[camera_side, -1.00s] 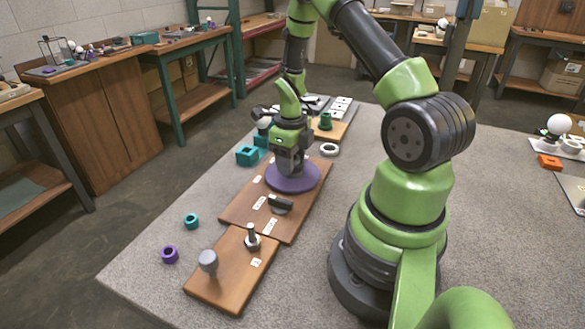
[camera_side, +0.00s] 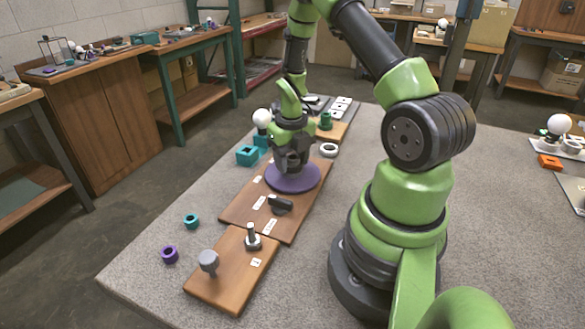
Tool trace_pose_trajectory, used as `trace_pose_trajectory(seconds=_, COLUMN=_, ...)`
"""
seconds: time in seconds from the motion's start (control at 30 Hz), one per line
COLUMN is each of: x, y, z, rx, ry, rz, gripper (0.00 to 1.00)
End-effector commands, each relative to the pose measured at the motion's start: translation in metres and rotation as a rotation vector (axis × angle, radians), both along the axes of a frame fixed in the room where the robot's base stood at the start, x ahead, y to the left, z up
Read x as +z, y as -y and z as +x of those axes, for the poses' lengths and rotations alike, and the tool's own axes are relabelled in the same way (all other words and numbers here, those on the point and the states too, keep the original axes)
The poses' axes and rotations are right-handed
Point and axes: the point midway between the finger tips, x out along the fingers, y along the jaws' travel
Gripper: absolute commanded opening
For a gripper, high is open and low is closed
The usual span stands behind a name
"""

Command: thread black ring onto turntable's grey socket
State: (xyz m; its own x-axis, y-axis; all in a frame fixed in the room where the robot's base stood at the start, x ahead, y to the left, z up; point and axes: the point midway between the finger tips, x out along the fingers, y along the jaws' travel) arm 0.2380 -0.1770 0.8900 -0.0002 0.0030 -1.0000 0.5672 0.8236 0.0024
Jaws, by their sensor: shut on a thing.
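The turntable (camera_side: 312,184) is a flat purple disc on the long wooden board in the middle of the table. My gripper (camera_side: 291,168) points down just over the middle of the disc. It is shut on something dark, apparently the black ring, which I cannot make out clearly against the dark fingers. The grey socket is hidden behind the gripper, so I cannot tell whether the ring is around it or above it.
A black lever (camera_side: 280,204) lies in front of the disc. A nearer board (camera_side: 228,281) carries a grey knob (camera_side: 208,261) and a metal post (camera_side: 252,236). Teal blocks (camera_side: 247,155), a white ring (camera_side: 328,149) and a white bulb (camera_side: 262,117) are behind.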

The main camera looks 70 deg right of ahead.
Motion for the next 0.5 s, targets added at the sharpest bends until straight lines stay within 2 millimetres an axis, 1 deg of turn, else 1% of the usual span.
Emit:
trace_pose_trajectory(seconds=0.1, x=-0.0004, y=-0.0008, z=-0.0008, rx=0.001, ry=-0.004, rz=0.004, gripper=0.11)
trace_pose_trajectory(seconds=0.13, x=-0.0004, y=-0.0008, z=-0.0008, rx=0.001, ry=-0.004, rz=0.004, gripper=0.55)
trace_pose_trajectory(seconds=0.2, x=-0.0003, y=-0.0007, z=-0.0007, rx=0.002, ry=-0.003, rz=0.002, gripper=0.67)
trace_pose_trajectory(seconds=0.43, x=0.0000, y=-0.0002, z=-0.0003, rx=0.005, ry=-0.002, rz=0.001, gripper=0.67)
trace_pose_trajectory(seconds=0.5, x=0.0001, y=-0.0003, z=-0.0002, rx=0.033, ry=-0.001, rz=0.001, gripper=0.67)
